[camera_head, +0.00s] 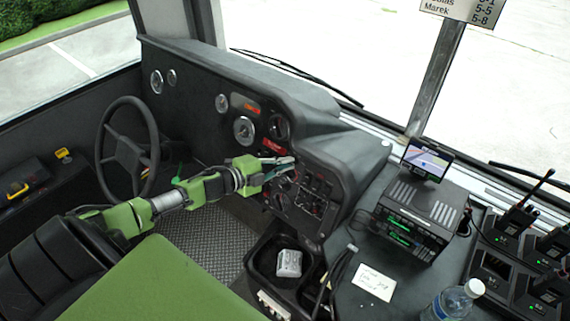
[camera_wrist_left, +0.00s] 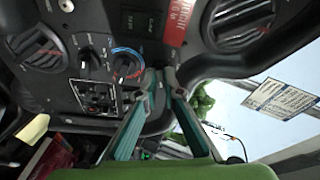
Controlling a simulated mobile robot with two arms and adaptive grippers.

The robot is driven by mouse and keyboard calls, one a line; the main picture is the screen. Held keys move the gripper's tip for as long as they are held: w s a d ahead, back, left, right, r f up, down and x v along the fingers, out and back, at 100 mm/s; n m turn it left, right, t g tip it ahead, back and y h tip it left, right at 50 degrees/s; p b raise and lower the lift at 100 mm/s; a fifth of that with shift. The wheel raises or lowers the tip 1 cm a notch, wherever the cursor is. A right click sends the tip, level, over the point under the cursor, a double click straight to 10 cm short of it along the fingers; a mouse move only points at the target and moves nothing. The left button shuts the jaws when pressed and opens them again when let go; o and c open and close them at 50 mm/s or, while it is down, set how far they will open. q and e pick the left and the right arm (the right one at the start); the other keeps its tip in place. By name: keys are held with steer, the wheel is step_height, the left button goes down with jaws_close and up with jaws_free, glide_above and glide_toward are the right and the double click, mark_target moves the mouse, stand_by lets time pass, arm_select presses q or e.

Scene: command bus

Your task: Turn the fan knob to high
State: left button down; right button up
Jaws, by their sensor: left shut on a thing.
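My left gripper (camera_head: 284,166) reaches in from the left to the dashboard's control panel (camera_head: 318,186). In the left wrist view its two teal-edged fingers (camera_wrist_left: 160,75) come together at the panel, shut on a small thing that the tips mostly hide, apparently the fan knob. Beside the fingertips are a dark knob with a red and blue arc (camera_wrist_left: 122,64) and another dark dial (camera_wrist_left: 90,60). The fan knob's setting cannot be read. My right gripper is not in view.
A steering wheel (camera_head: 127,152) stands left of the arm. Round air vents (camera_wrist_left: 240,20) and a red label (camera_wrist_left: 179,22) are close to the fingers. A radio unit (camera_head: 412,222), a bottle (camera_head: 452,302) and handheld radios (camera_head: 515,222) are at the right.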

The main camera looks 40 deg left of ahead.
arm_select(q)
steer(key=c, duration=2.2)
jaws_free()
steer(key=shift+v, duration=5.95)
